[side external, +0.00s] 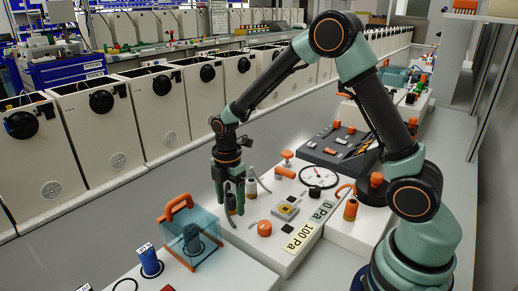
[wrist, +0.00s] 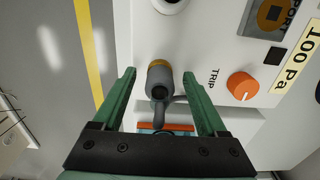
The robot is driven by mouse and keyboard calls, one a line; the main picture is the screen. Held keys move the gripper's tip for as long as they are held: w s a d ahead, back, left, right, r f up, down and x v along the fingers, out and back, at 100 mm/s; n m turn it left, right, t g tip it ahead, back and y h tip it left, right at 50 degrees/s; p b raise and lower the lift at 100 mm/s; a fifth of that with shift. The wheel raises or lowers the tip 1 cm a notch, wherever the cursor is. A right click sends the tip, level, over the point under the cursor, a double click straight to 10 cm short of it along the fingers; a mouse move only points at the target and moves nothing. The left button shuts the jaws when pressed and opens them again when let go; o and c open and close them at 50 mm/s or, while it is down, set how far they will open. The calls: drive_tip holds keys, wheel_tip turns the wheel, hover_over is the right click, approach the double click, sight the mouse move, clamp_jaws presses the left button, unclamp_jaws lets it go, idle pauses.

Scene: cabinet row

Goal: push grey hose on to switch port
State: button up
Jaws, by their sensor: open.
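My gripper (wrist: 159,75) is open, its two green fingers pointing away from the wrist camera. A grey hose end (wrist: 158,92) with a brass-coloured collar lies between the fingers, with a gap on each side. In the side view my gripper (side external: 230,204) hangs fingers down at the near-left edge of the white panel, with a grey piece between its fingers. In the wrist view the port (wrist: 272,14) is at the top right, partly cut off.
An orange knob (wrist: 242,86) marked TRIP sits on the panel. Another grey cylinder (side external: 251,187) stands just right of the gripper. A clear box with an orange handle (side external: 177,207) is at the front left. Grey floor is clear at left.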

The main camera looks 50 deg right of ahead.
sight(229, 189)
drive_tip(key=shift+f, duration=0.3)
clamp_jaws()
wheel_tip(229, 189, up, 20)
idle(0.7)
